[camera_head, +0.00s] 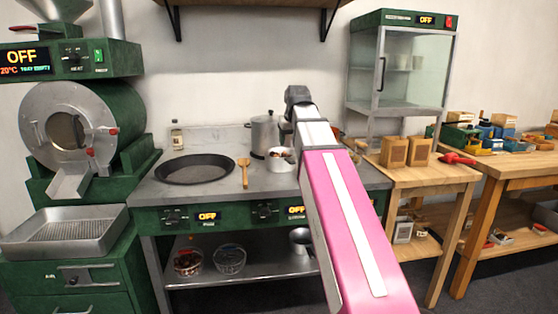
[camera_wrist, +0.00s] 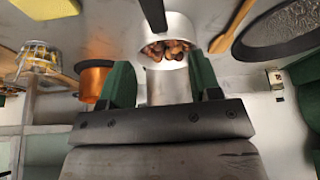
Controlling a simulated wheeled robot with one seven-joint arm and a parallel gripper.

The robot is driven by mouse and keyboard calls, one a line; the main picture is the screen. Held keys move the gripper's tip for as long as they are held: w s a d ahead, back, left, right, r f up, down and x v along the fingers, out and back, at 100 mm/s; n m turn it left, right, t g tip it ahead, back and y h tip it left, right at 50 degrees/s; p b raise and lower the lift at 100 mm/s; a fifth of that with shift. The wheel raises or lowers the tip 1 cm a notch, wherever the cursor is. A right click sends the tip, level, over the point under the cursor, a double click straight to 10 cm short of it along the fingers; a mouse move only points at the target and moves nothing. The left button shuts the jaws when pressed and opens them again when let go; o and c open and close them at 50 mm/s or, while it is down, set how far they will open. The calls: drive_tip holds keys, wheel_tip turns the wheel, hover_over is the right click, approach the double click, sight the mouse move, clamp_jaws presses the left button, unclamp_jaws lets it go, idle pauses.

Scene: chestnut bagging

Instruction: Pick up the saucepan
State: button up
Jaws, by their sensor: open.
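The saucepan (camera_wrist: 192,33) is a small pale metal pan with brown chestnuts (camera_wrist: 168,49) inside. In the wrist view its black handle (camera_wrist: 153,15) points to the top edge. In the head view the saucepan (camera_head: 280,162) sits on the grey stove top, partly hidden by my arm. My gripper (camera_wrist: 160,72) is open, with its two green fingers spread and nothing held. In the wrist picture the fingertips lie just below the saucepan, one on each side. I cannot tell whether they touch it. My gripper's fingers do not show in the head view.
A tall steel pot (camera_head: 264,134) stands behind the saucepan. A wooden spoon (camera_head: 244,172) and a wide black skillet (camera_head: 195,169) lie to the left. The wrist view shows a copper pot (camera_wrist: 93,81) and a glass jar (camera_wrist: 38,62). A wooden shelf (camera_head: 250,4) hangs above.

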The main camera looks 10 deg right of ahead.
sight(288, 160)
drive_tip(key=shift+x, duration=5.4)
drive_tip(key=shift+w+d, duration=0.15)
clamp_jaws()
